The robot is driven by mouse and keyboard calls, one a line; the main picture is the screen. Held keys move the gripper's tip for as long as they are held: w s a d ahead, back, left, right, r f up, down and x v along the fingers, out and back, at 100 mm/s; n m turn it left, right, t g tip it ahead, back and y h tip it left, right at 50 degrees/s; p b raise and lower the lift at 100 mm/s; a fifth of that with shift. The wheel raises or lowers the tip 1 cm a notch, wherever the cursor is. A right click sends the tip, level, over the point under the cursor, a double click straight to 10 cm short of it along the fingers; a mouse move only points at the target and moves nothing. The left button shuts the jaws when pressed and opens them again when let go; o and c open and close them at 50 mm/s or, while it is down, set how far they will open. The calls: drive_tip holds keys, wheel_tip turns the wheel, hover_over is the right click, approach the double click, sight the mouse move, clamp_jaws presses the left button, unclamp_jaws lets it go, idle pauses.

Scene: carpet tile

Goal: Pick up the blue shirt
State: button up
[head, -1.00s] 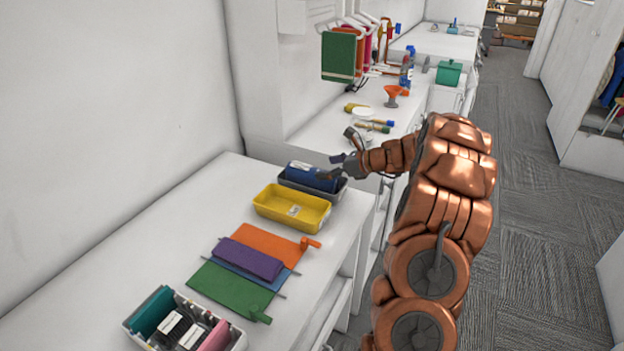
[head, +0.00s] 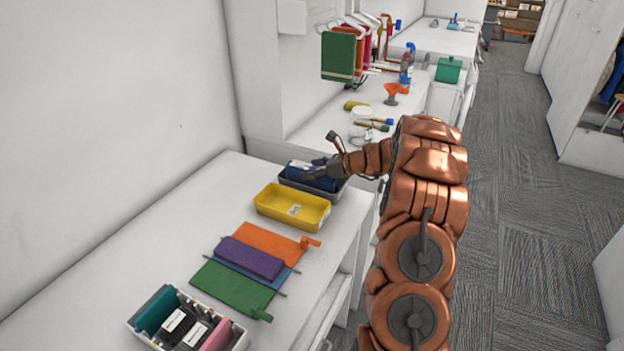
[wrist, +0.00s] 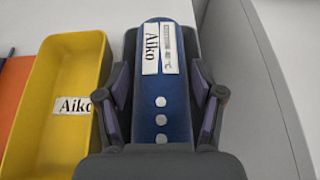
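The blue shirt (head: 325,184) is a folded or rolled bundle lying in a dark grey tray (head: 298,188) on the white counter. In the wrist view the shirt (wrist: 161,88) shows white buttons and a white label reading "Aiko"; the grey tray (wrist: 129,48) shows along its edge. My gripper (head: 318,170) is over the shirt, partly covering it in the head view. In the wrist view my gripper (wrist: 162,105) is open, with one finger on each side of the shirt. Contact with the cloth cannot be told.
A yellow tray (head: 292,210) labelled "Aiko" stands close beside the grey tray. Folded orange (head: 262,241), purple (head: 248,258) and green (head: 232,288) cloths lie nearer, by an organiser box (head: 150,338). A white wall runs along the counter's left.

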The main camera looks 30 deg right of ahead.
drive_tip(key=c, duration=0.8)
